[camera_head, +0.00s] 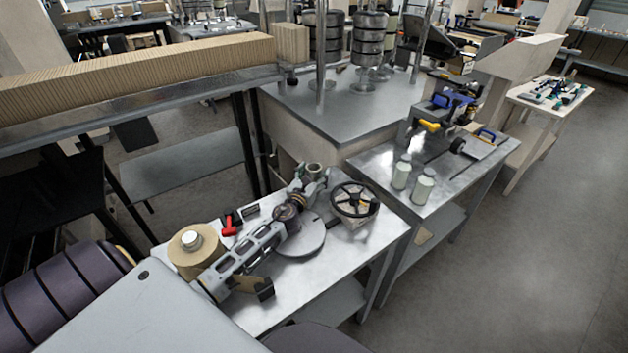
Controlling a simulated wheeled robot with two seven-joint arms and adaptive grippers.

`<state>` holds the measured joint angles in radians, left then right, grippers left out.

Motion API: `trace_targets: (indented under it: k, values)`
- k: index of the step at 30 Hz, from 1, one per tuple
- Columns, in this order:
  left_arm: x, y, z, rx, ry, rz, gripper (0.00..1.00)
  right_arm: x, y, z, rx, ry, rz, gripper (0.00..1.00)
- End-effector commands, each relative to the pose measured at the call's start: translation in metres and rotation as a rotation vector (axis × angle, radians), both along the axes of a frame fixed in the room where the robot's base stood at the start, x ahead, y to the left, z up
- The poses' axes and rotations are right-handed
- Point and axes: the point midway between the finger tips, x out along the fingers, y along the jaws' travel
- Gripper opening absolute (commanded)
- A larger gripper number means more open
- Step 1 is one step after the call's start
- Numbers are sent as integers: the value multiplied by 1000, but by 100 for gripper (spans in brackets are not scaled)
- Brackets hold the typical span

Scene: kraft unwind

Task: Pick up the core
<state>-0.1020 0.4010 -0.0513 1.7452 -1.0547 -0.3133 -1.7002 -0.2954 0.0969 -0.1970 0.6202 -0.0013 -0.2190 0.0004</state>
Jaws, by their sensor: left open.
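A short grey-green hollow cylinder (314,171), which looks like the core, stands at the back edge of the near metal table. My left arm reaches over this table from the lower left. My left gripper (311,181) is open, with its fingers at the cylinder's near side. I cannot tell whether they touch it; the gripper hides its lower part. A tan kraft roll (188,262) with a pale centre piece sits at the table's left end. My right gripper is not in view.
On the near table (377,238) are a round grey disc (306,243), a black spoked wheel (354,201) on the right and a red tool (230,224) at the back. Two pale green bottles (422,188) stand on the right-hand table (376,160).

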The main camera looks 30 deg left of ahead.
Motion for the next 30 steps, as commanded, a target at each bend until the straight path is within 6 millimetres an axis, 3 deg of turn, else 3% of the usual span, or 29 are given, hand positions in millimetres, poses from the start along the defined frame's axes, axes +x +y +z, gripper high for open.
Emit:
trace_targets:
  k: [11, 23, 30]
  values:
    - [0, 0, 0, 0, 0, 0, 72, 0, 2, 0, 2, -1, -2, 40]
    - [0, 0, 0, 0, 0, 0, 22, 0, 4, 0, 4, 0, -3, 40]
    - [0, 0, 1, 0, -1, 0, 22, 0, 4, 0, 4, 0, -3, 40]
